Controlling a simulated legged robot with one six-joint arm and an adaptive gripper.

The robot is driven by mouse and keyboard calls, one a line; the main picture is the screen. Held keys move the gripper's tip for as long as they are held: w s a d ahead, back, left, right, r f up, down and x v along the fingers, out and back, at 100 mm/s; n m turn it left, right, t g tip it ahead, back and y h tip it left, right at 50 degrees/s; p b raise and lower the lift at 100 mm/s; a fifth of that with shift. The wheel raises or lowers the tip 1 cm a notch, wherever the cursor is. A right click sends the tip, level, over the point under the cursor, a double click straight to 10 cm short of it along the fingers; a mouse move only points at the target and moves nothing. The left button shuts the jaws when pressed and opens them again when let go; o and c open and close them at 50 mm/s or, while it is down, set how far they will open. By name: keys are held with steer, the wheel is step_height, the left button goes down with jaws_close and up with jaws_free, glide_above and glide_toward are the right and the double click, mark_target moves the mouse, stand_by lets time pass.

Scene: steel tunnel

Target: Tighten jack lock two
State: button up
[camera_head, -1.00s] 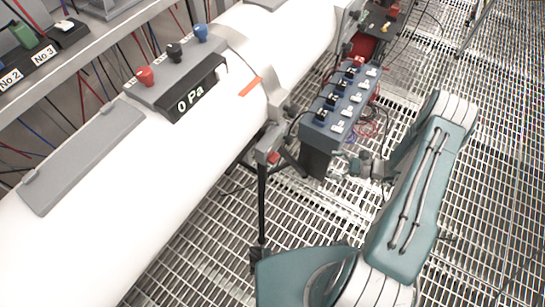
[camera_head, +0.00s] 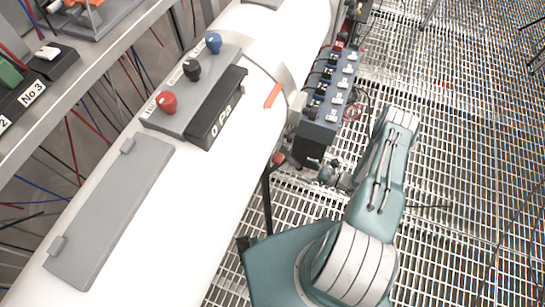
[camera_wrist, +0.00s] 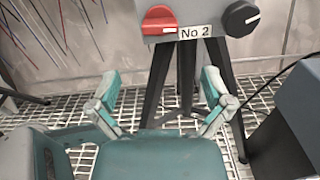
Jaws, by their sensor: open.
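In the wrist view a grey jack head carries a red knob (camera_wrist: 160,19) with a white pointer line on the left and a black knob (camera_wrist: 240,18) on the right. A "No 2" label (camera_wrist: 193,31) sits between them, and dark jack legs (camera_wrist: 188,70) stand below on the grating. My gripper (camera_wrist: 160,78) is open and empty, with its fingers spread below the knobs and apart from them. In the head view my gripper (camera_head: 330,173) is beside the pipe, near a small red knob (camera_head: 279,158) on a dark stand.
The white pipe (camera_head: 165,225) runs diagonally and bears a panel (camera_head: 190,90) with red, black and blue knobs and a "0 Pa" display (camera_head: 218,115). A grey-blue control box (camera_head: 325,125) stands close to my gripper. Open grating (camera_head: 450,230) lies right.

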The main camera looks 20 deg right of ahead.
mark_target(280, 158)
steer(key=x, duration=1)
steer(key=shift+s+a, duration=0.1)
steer(key=shift+a, duration=0.05)
steer(key=shift+d, duration=0.45)
steer(key=shift+a, duration=0.35)
steer(key=c, duration=1.1)
